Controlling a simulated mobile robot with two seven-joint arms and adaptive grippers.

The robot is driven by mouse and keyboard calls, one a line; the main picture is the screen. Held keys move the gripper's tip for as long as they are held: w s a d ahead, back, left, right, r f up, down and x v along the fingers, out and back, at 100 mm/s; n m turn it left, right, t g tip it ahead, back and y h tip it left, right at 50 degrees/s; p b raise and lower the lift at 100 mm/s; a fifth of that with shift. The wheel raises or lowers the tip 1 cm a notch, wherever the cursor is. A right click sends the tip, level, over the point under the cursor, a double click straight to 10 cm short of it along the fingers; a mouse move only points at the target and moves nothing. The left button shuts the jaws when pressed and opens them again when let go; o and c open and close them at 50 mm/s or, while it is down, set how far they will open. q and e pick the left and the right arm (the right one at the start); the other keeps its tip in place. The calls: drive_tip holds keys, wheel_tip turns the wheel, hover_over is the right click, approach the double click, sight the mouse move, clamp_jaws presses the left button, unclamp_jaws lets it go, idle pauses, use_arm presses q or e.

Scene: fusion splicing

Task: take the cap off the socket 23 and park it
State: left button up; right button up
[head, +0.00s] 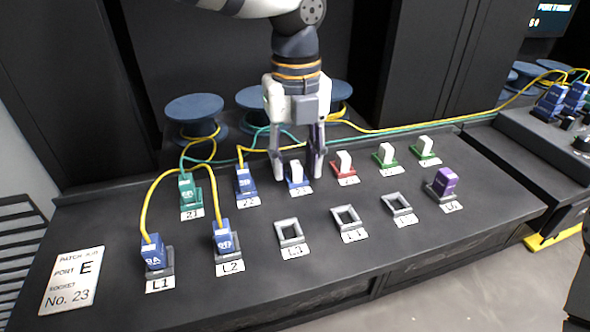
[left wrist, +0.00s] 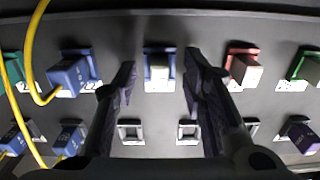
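The white cap (head: 296,171) stands upright in the blue socket 23 (head: 299,185), third from the left in the back row. My left gripper (head: 297,172) points down over it, open, with one finger on each side. In the left wrist view the cap (left wrist: 159,75) lies between the two fingertips (left wrist: 159,75), with a gap on both sides. Three empty grey square holders stand in the front row: left (head: 290,232), middle (head: 346,217) and right (head: 398,204). My right gripper is not in view.
Blue plugs with yellow cables stand at L1 (head: 154,252) and L2 (head: 226,237). A green plug (head: 188,188) and a blue plug (head: 245,181) are left of the socket; a red socket's white cap (head: 344,160) is right. A purple block (head: 444,181) ends the front row. A card (head: 72,281) reads No. 23.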

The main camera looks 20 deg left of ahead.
sight(297, 163)
use_arm(q)
clamp_jaws()
drive_tip(key=shift+r, duration=0.1)
drive_tip(key=shift+r+p, duration=0.4)
drive_tip(key=shift+r, duration=2.5)
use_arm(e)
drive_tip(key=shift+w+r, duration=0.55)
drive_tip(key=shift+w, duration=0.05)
use_arm(q)
drive_tip(key=shift+w, duration=0.1)
